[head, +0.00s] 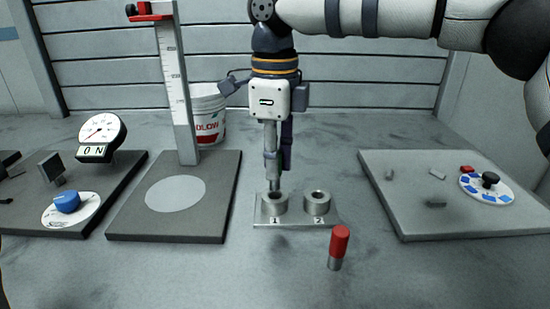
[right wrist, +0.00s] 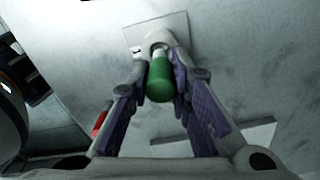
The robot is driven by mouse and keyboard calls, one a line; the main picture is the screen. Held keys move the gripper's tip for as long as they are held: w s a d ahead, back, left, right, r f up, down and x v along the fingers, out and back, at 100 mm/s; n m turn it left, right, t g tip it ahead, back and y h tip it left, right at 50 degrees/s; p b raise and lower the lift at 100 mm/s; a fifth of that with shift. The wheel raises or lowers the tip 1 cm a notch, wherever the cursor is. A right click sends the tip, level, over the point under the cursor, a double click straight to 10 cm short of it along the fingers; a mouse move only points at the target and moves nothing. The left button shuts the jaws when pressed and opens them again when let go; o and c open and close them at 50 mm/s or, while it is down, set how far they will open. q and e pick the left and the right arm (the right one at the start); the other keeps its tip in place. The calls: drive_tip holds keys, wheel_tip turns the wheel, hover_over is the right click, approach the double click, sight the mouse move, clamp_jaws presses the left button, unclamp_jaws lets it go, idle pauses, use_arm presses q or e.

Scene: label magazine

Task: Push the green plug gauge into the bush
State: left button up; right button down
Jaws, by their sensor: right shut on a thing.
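The green plug gauge (right wrist: 160,82) is between the two fingers of my right gripper (head: 273,180), which is shut on it. In the head view the fingers hide its green handle. The gripper points straight down over the bush marked 1 (head: 274,206), the left one on a small metal plate (head: 297,222). The gauge's lower end is at the mouth of that bush; how far in it is, I cannot tell. The second bush (head: 317,205), marked 2, is empty. My left gripper is not in view.
A red-handled plug gauge (head: 338,246) stands on the table in front, right of the plate. A height stand (head: 182,90) on a dark base and a dial gauge (head: 102,131) are at left. A grey board (head: 400,200) with a knob is at right. A bucket (head: 208,115) stands behind.

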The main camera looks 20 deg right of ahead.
sight(275, 189)
drive_tip(key=shift+f, duration=2)
drive_tip(key=c, duration=1.4)
unclamp_jaws()
wheel_tip(275, 189, up, 12)
